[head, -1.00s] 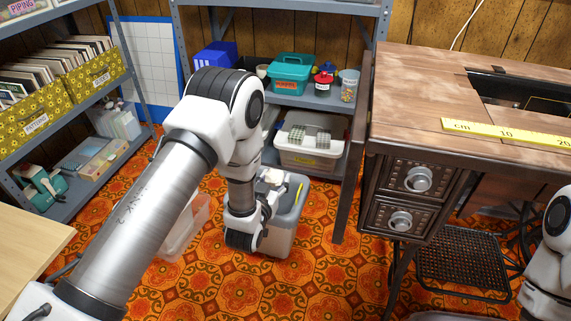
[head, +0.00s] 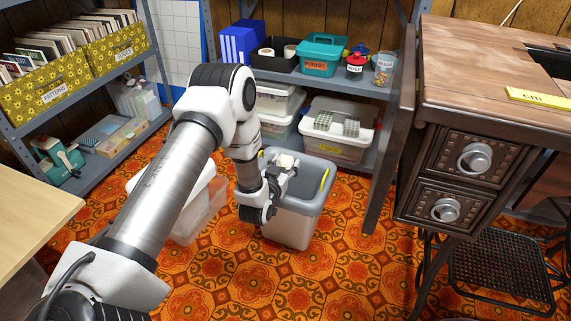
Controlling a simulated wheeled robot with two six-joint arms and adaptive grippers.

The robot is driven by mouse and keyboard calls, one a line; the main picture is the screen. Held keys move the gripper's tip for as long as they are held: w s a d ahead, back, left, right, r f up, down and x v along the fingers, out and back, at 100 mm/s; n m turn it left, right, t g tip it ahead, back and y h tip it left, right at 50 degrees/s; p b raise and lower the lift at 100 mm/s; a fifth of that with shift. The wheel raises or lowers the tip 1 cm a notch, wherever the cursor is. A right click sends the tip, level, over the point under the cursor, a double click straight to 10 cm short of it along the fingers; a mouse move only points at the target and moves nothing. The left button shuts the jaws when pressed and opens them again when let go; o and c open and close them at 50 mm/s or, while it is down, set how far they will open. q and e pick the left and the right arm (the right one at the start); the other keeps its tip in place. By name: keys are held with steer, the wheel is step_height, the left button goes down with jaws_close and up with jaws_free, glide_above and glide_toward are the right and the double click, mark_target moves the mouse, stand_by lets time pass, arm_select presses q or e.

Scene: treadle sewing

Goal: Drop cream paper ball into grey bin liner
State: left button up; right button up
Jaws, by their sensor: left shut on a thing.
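The grey bin (head: 293,228) stands on the patterned carpet in the middle of the head view, its open mouth facing up. My left gripper (head: 284,172) is over the left part of the bin's mouth. It is shut on a small cream thing, which looks like the cream paper ball (head: 285,161). The wrist hides the bin's left side and part of its opening. My right gripper is out of view.
Clear plastic boxes (head: 205,212) stand on the floor left of the bin. Behind it is a grey metal shelf (head: 340,86) with a teal toolbox (head: 322,54) and lidded tubs. The wooden sewing table (head: 480,60) with drawers stands at right. Carpet in front is clear.

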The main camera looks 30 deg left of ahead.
arm_select(q)
steer(key=shift+r, duration=0.1)
steer(key=o, duration=0.8)
steer(key=shift+c, duration=0.2)
steer(key=shift+s, duration=0.15)
steer(key=v, duration=1.1)
steer(key=shift+s+d, duration=0.2)
steer(key=shift+s, duration=0.15)
